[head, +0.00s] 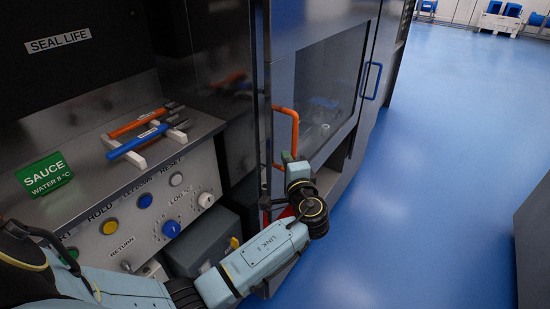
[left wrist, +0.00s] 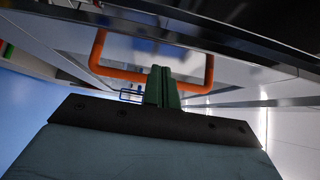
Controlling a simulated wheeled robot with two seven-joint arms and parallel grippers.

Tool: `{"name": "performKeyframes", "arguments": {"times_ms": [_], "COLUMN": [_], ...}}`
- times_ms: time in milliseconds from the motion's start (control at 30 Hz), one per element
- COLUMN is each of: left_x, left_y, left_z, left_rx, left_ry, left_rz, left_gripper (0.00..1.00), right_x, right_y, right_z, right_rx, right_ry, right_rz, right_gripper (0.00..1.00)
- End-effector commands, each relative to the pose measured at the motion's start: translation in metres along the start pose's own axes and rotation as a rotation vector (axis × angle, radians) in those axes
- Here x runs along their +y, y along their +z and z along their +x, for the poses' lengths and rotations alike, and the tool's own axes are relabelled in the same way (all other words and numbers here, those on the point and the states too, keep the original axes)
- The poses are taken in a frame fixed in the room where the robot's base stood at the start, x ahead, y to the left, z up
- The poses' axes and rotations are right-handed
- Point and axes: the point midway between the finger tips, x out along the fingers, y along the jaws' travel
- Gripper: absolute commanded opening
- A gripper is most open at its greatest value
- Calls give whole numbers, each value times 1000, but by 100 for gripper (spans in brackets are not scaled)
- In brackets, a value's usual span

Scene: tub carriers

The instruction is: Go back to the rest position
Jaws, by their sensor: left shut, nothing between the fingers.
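My left arm reaches in from the lower left of the head view, bent at the elbow. My left gripper (head: 288,157) is at the glass-fronted cabinet door, close to its orange handle (head: 295,120). In the left wrist view the two green fingers of the left gripper (left wrist: 161,72) are together with nothing between them. The orange handle (left wrist: 99,48) shows as a loop behind and around the fingertips; I cannot tell whether they touch it. My right gripper is in neither view.
A steel control panel (head: 150,185) with several buttons stands at the left, with a green sauce sign (head: 44,174) and orange and blue tools (head: 137,143) on its ledge. A blue handle (head: 371,80) is farther along the cabinets. Blue floor (head: 430,150) is open at the right.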

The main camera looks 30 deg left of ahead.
Motion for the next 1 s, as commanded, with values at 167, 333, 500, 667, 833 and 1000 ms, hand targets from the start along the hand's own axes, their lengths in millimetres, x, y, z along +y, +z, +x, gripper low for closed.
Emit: {"name": "performKeyframes", "arguments": {"times_ms": [167,333,500,667,833,1000], "left_x": [4,4,3,2,24,122], "left_y": [1,4,5,5,2,-3], "left_z": [-48,-80,-96,-100,-100,-103], "left_rx": [7,6,6,6,29,126], "left_ry": [7,7,6,6,43,223], "left_rz": [-4,-4,-3,-2,16,74], "left_gripper": [0,0,0,0,0,0], "right_x": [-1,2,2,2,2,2], "right_y": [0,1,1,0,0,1], "right_z": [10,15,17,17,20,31], "right_rx": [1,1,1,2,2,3], "right_ry": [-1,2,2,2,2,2], "right_rz": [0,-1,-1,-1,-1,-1], "right_gripper": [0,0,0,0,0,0]}}
